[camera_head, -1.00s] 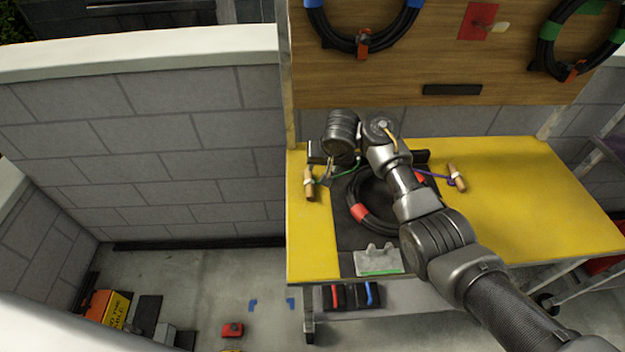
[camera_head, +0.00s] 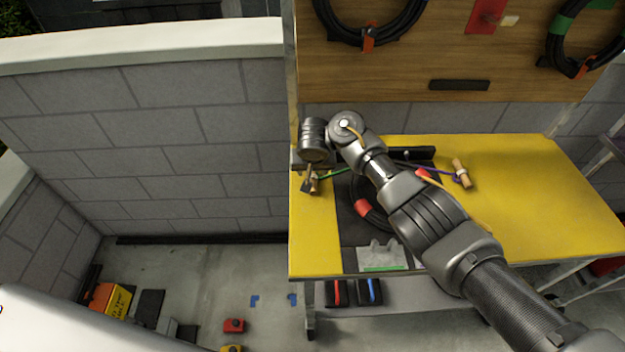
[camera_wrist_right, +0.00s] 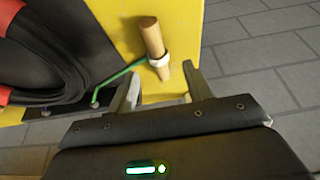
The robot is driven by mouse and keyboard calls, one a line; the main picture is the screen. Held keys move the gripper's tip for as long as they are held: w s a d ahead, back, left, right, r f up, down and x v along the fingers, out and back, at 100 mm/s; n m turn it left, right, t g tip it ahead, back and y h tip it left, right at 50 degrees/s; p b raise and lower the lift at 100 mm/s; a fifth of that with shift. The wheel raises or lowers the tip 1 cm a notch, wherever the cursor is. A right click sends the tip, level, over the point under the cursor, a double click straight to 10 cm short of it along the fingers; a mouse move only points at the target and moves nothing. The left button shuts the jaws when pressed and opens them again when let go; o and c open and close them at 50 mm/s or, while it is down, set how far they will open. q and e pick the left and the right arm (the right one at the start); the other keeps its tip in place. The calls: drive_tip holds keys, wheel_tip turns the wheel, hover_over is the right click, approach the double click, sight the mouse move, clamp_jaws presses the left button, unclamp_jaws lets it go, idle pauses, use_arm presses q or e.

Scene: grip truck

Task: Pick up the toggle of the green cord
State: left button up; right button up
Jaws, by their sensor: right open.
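The toggle of the green cord is a short wooden peg (camera_wrist_right: 152,38) with a white loop (camera_wrist_right: 160,62). It lies on the yellow table's left part. The green cord (camera_wrist_right: 118,76) runs from it towards the black coil. In the head view the toggle (camera_head: 315,184) is partly hidden by my right gripper (camera_head: 308,184). My right gripper is open. In the right wrist view its fingertips (camera_wrist_right: 161,70) stand either side of the toggle's near end, with no clear contact. My left gripper is not in view.
A black cable coil (camera_head: 358,192) with red bands lies on the dark mat, partly behind my right arm. A second wooden toggle (camera_head: 461,173) on a purple cord lies to the right. A grey bracket (camera_head: 382,252) sits near the front edge. The table's right side is clear.

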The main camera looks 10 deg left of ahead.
drive_tip(key=x, duration=0.3)
drive_tip(key=shift+d+f+b, duration=0.1)
drive_tip(key=shift+f+b, duration=0.25)
drive_tip(key=shift+f, duration=0.05)
drive_tip(key=shift+w+f, duration=0.35)
drive_tip(key=shift+f, duration=0.15)
drive_tip(key=c, duration=1.1)
drive_tip(key=shift+r, duration=0.1)
wheel_tip(320, 180, up, 14)
drive_tip(key=p, duration=0.1)
wheel_tip(320, 180, up, 14)
drive_tip(key=p, duration=1)
hover_over(313, 177)
drive_tip(key=shift+s, duration=0.1)
